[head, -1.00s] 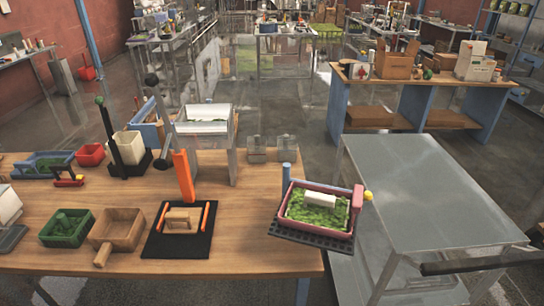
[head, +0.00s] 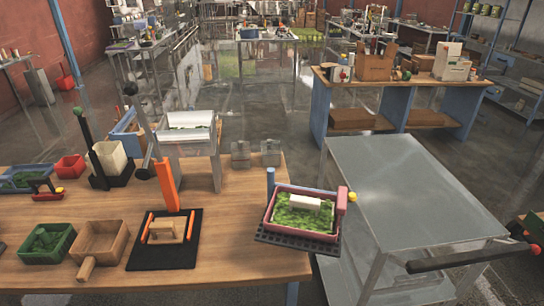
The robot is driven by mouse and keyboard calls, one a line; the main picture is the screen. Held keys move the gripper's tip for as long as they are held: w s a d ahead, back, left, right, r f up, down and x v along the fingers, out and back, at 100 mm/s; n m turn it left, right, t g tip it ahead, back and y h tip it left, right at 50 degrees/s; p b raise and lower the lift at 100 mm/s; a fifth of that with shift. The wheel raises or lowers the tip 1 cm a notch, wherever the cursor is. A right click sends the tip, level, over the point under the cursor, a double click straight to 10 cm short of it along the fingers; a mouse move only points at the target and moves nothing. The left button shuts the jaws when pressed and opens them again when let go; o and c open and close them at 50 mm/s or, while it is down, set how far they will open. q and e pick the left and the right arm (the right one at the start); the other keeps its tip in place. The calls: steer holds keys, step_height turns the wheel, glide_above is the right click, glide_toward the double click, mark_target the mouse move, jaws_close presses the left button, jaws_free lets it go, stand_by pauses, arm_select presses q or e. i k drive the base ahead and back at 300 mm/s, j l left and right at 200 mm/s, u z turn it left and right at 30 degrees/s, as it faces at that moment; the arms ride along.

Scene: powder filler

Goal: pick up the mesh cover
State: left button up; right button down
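No part is plainly recognisable as the mesh cover. A black ribbed mat or grid (head: 275,239) shows under a pink-rimmed tray (head: 337,222) at the right end of the wooden table; I cannot tell whether it is the cover. The tray holds green granular material with a white block (head: 305,202) on top. A blue post (head: 271,182) stands at the tray's back left, and a yellow knob (head: 352,197) is at its right. Neither of my grippers is in view.
The wooden table (head: 228,245) also bears a black base with an orange post (head: 167,185), a wooden box (head: 98,240), a green bin (head: 47,243) and a white-framed hopper (head: 189,125). A bare grey metal cart (head: 410,190) stands right of the table.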

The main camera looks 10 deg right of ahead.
mark_target(296, 201)
steer(key=l, duration=0.5)
steer(key=i+l, duration=0.15)
steer(key=l, duration=0.8)
steer(key=i, duration=0.05)
